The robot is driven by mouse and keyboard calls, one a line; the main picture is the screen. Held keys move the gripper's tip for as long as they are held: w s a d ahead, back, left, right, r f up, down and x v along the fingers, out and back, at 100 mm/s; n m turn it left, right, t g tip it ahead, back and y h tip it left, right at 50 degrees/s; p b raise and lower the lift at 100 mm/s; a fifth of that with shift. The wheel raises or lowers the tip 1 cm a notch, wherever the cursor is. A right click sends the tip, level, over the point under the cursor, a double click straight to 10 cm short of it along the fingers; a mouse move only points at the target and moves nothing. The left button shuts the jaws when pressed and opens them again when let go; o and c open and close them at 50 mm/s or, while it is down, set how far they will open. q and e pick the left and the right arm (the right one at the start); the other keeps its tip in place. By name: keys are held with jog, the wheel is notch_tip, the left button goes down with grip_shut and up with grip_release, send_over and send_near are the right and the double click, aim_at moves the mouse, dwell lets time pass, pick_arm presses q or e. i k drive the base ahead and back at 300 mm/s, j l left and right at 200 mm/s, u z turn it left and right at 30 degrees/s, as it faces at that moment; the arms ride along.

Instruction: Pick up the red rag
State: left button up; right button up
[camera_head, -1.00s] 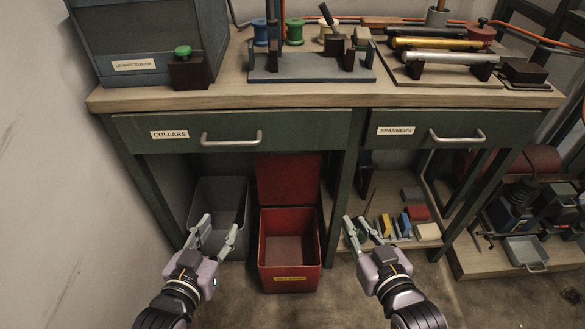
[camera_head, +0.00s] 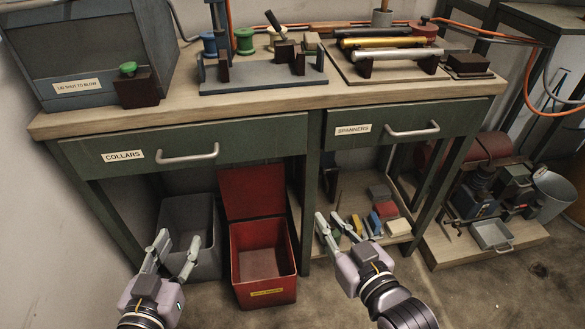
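I cannot make out a red rag for certain. A small red piece (camera_head: 385,209) lies among several coloured blocks on the low shelf under the bench; it looks like a block, but is too small to be sure. My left gripper (camera_head: 175,252) is open and empty, in front of the grey bin under the COLLARS drawer. My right gripper (camera_head: 341,237) is open and empty, in front of the low shelf and right of the red bin. Its fingers hide part of the shelf.
The red bin (camera_head: 290,278) has its lid up and looks empty; the grey bin (camera_head: 205,268) stands left of it. The wooden bench top (camera_head: 250,108) carries spools, rods and a blue-grey box (camera_head: 95,50). Machinery and a bucket (camera_head: 553,190) stand at right. Floor is clear front right.

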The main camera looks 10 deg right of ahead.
aim_at(383, 210)
jog(key=z, duration=1.85)
jog(key=i+l, duration=0.3)
jog(key=i+l+u, duration=0.7)
jog(key=l+u, duration=0.2)
jog(key=l, duration=0.1)
